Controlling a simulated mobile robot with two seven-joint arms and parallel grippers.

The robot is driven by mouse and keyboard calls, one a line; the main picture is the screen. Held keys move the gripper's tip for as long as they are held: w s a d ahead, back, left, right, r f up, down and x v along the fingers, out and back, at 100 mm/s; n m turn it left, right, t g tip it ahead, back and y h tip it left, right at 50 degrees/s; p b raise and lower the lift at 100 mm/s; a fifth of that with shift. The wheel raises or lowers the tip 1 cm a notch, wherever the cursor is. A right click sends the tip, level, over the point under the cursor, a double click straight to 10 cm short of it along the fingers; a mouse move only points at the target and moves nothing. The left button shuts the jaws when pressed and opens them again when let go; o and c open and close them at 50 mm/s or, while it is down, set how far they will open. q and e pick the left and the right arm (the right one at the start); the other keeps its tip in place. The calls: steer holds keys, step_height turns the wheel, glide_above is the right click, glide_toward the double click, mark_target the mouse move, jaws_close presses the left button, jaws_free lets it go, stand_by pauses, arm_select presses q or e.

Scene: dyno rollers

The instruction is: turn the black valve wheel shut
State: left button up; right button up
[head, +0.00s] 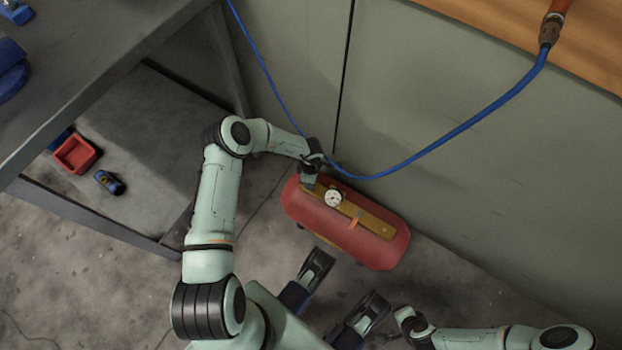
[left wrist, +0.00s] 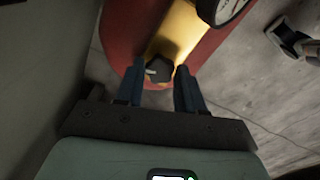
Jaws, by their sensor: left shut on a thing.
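The black valve wheel (left wrist: 158,70) shows in the left wrist view, a small dark knob with a pale mark. It sits at the near end of a yellow strip (left wrist: 180,32) on the red tank (left wrist: 120,32). My left gripper (left wrist: 160,88) is shut on it, one finger at each side. In the head view my left gripper (head: 309,180) is at the upper left end of the red tank (head: 375,252), and it hides the wheel. My right arm (head: 470,340) lies at the lower right, away from the tank; its fingers cannot be made out.
A round white gauge (head: 333,198) stands on the tank close to my left gripper. A blue hose (head: 440,135) hangs along the grey wall behind the tank. A grey workbench (head: 100,75) is at the left, with a red bin (head: 75,153) below it. Bare floor lies left of the tank.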

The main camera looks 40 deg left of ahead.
arm_select(q)
steer(key=shift+m, duration=1.9)
arm_select(e)
steer(key=shift+s+f, duration=0.2)
arm_select(q)
steer(key=o, duration=1)
steer(key=shift+o, duration=0.2)
step_height(320, 180, up, 7)
steer(key=shift+r+p, duration=0.1)
steer(key=shift+p, duration=1.1)
arm_select(e)
steer(key=w+r+t, duration=0.1)
steer(key=w+r, duration=0.2)
steer(key=r, duration=0.1)
arm_select(q)
step_height(320, 180, up, 6)
steer(key=p, duration=0.2)
steer(key=shift+r, duration=0.15)
arm_select(e)
steer(key=shift+n+g+y, duration=0.3)
steer(key=shift+g+y, duration=0.1)
steer(key=shift+g, duration=0.2)
steer(key=s+a, duration=0.1)
steer(key=s+r, duration=0.1)
steer(key=s+a+r, duration=0.1)
steer(key=s, duration=0.1)
steer(key=shift+a+r, duration=0.15)
steer(key=shift+a, duration=0.2)
